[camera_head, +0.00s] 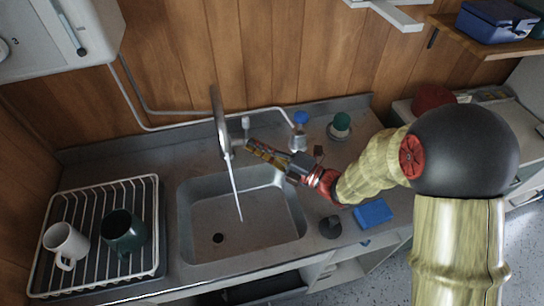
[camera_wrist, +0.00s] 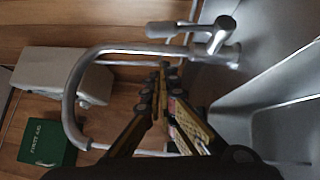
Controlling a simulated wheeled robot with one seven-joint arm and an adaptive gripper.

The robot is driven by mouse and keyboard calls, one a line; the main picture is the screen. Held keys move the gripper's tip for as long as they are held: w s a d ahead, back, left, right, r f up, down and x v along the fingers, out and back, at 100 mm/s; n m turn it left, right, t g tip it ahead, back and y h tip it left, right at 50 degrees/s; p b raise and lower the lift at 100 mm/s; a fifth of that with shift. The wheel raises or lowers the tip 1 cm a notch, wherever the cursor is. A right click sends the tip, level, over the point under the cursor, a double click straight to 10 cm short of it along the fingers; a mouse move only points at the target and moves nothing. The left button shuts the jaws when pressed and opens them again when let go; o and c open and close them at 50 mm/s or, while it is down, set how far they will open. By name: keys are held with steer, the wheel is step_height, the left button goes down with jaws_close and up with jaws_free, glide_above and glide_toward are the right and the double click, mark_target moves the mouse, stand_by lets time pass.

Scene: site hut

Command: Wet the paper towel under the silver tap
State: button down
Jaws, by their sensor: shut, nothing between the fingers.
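The silver tap (camera_head: 221,122) stands at the back of the steel sink (camera_head: 262,207). A thin pale stream (camera_head: 235,190) falls from its spout into the basin. My gripper (camera_head: 251,146) is shut and empty, just right of the tap and over the sink's back edge. In the wrist view, the tap's curved spout (camera_wrist: 70,95) lies left of my gripper (camera_wrist: 161,68), and its lever (camera_wrist: 165,30) shows above the fingertips. I cannot tell whether the fingertips touch the tap. I cannot make out a paper towel in either view.
A dish rack (camera_head: 95,190) with two mugs stands left of the sink. A blue block (camera_head: 373,213) and a dark round object (camera_head: 331,228) lie to the right. A blue-capped bottle (camera_head: 299,138) and a green-topped brush (camera_head: 341,124) stand behind. The basin is otherwise clear.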

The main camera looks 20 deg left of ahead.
mark_target(246, 131)
steer(key=w, duration=0.1)
steer(key=w+a+b, duration=0.1)
steer(key=w+a, duration=0.1)
steer(key=shift+w+a+r, duration=0.15)
steer(key=shift+a+r, duration=0.05)
steer(key=shift+r, duration=0.1)
steer(key=shift+r, duration=0.1)
steer(key=w+r+m+h+p, duration=0.1)
steer(key=p, duration=0.7)
steer(key=shift+w+a+p, duration=0.1)
steer(key=shift+a+p, duration=0.2)
steer(key=shift+a, duration=0.1)
steer(key=shift+f, duration=0.2)
